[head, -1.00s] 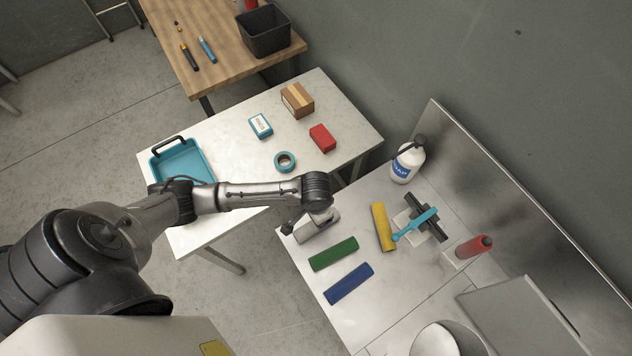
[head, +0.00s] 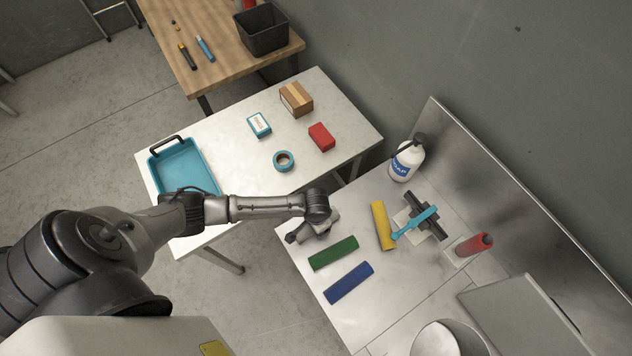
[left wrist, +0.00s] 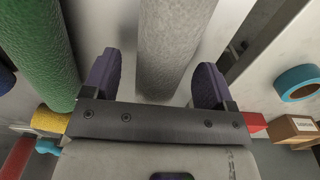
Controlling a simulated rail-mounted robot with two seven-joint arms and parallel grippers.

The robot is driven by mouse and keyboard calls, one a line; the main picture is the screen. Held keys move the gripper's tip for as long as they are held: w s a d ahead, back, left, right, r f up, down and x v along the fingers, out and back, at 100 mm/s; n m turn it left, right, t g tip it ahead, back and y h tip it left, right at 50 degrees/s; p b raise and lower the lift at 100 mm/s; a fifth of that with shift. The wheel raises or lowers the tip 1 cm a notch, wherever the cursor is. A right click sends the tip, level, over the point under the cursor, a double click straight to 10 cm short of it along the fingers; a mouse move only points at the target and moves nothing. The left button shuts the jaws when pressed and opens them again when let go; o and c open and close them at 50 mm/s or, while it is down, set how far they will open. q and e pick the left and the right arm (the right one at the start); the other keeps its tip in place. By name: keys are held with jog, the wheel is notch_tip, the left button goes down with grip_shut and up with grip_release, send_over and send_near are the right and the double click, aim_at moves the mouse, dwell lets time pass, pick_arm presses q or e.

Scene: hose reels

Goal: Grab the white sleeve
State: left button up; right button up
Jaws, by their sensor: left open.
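The white sleeve (left wrist: 172,40) is a rough pale cylinder. In the left wrist view it lies lengthwise between the two purple fingers of my left gripper (left wrist: 158,62). The fingers are open, with a visible gap on both sides of the sleeve. In the head view my left gripper (head: 311,229) is over the near-left corner of the metal bench and hides most of the sleeve. I cannot tell how far the fingertips are above the bench. My right gripper is in neither view.
A green sleeve (head: 333,253) lies close beside, then a blue sleeve (head: 348,282); a yellow sleeve (head: 383,226) lies to the right. A soap bottle (head: 406,161) stands behind.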

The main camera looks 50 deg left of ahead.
pick_arm(q)
jog(key=shift+f, duration=0.15)
jog(key=c, duration=1)
